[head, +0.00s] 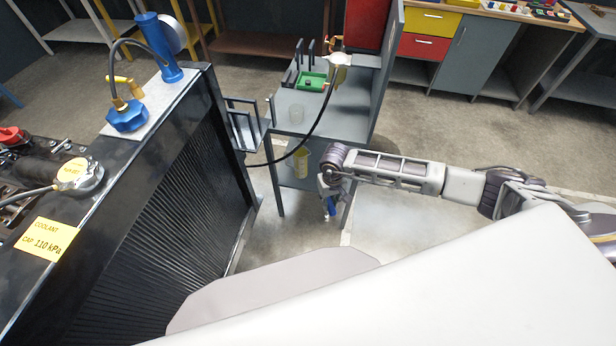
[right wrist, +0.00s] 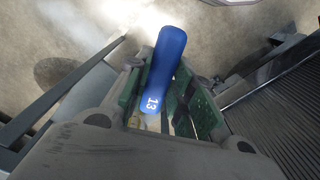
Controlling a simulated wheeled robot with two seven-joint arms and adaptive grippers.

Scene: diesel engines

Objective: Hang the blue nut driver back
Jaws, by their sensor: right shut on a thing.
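The blue nut driver (right wrist: 165,68) shows in the right wrist view as a blue handle marked 13, between the green pads of my right gripper (right wrist: 166,100). My right gripper is shut on it. In the head view the right gripper (head: 327,186) hangs low in front of the grey cart, and the blue handle (head: 331,206) points down below it. The driver's shaft is mostly hidden by the gripper. A grey rack with upright posts (head: 245,128) is on the cart's left side; I cannot tell whether it is the driver's hanger. My left gripper is not in view.
The grey cart (head: 290,120) carries a green tray (head: 311,82) and a clear cup; a yellow container (head: 301,162) is on its lower shelf. A black radiator (head: 170,220) with a blue pump (head: 158,48) stands left. Floor right of the cart is clear.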

